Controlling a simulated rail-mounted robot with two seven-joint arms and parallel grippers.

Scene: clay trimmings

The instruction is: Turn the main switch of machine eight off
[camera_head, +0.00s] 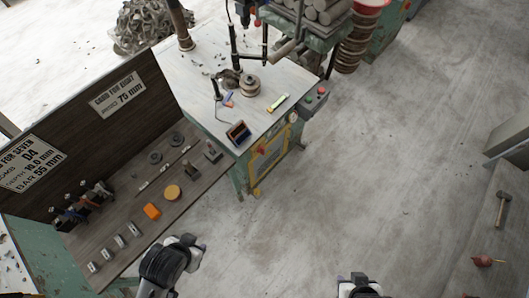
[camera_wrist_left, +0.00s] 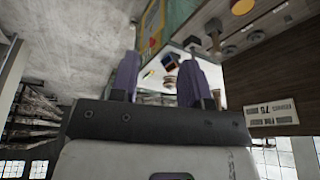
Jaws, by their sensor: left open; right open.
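The green machine with a pale top (camera_head: 215,65) stands at the upper middle of the head view. A card reading "card for eight" (camera_head: 118,95) hangs on the dark board to its left. A red knob (camera_head: 262,149) sits on the machine's front by a yellow-edged panel (camera_head: 268,160); its setting is too small to read. A grey box with red and green buttons (camera_head: 315,99) is at the right corner. My left gripper (camera_head: 197,246) is open and empty, below and left of the panel, apart from it. My right gripper (camera_head: 357,278) is open at the bottom edge.
A hammer (camera_head: 502,208) lies far right. Open concrete floor (camera_head: 370,180) lies right of the machine.

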